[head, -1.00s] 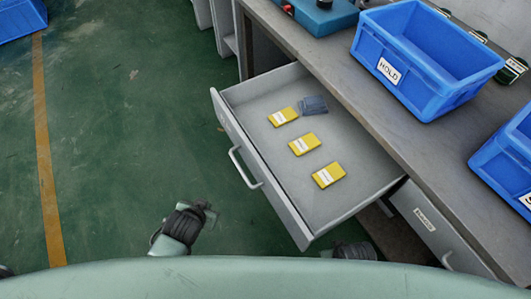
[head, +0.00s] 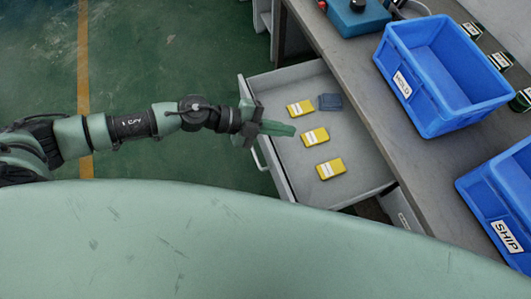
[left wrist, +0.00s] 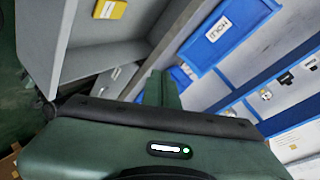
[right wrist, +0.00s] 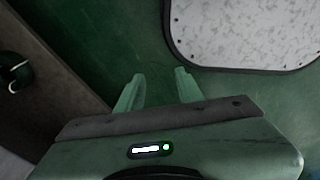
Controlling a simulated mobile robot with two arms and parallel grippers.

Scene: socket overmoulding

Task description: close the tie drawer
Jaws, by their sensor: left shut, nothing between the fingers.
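The tie drawer (head: 352,187) stands pulled out from the bench in the head view, its front and handle (head: 257,154) facing left. It holds three yellow packets (head: 315,137) and a dark blue item (head: 330,102). My left gripper (head: 294,130) is shut and empty, its fingers reaching across the drawer front above the inside. I cannot tell whether it touches the front. In the left wrist view its shut fingers (left wrist: 161,88) point past a grey drawer wall (left wrist: 105,58). My right gripper (right wrist: 157,76) is open and empty over the green floor, away from the drawer.
The bench top (head: 400,142) carries a blue HOLD bin (head: 425,112), a blue SHIP bin (head: 490,215) and a blue device (head: 355,20). Another drawer front (head: 402,210) shows below the bench at the right. The floor left of the drawer is clear.

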